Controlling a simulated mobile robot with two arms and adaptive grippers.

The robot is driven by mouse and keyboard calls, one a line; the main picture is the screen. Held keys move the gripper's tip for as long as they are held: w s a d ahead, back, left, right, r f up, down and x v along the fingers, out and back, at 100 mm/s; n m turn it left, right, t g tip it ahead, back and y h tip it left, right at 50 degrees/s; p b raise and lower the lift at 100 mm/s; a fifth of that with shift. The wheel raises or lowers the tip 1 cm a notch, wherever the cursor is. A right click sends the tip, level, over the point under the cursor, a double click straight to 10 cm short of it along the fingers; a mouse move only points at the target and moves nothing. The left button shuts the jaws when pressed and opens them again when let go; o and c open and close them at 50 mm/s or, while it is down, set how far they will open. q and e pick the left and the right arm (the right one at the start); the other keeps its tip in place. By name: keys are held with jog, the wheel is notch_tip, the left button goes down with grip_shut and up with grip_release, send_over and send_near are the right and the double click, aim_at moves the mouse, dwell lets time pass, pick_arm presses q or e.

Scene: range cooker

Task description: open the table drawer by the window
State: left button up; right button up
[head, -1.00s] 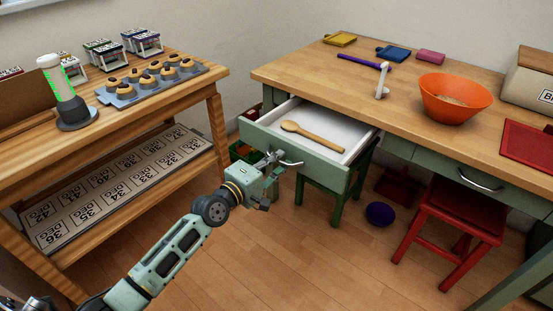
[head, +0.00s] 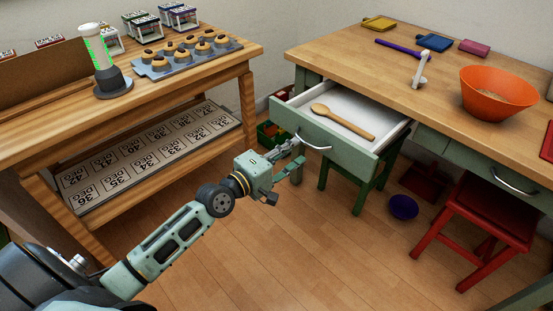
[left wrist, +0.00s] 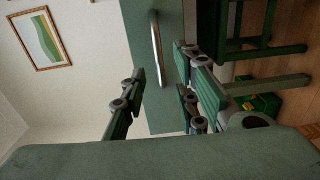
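The green table drawer (head: 352,150) stands pulled out, with a white inside and a wooden spoon (head: 342,122) lying in it. Its curved metal handle (head: 315,143) is on the front panel; the handle also shows in the left wrist view (left wrist: 156,48). My left gripper (head: 292,160) is just outside the drawer front, below and left of the handle. In the left wrist view its fingers (left wrist: 160,78) are spread, with the handle beyond the gap and not clasped. My right gripper is in neither view.
The tabletop (head: 400,82) holds an orange bowl (head: 497,92) and small coloured items. A red stool (head: 485,220), a green stool (head: 355,180) and a purple bowl (head: 403,207) are below. A wooden workbench (head: 190,85) stands left. The floor between is mostly clear.

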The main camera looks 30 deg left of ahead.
pick_arm(q)
jog(key=v, duration=0.6)
jog(key=shift+s, duration=0.1)
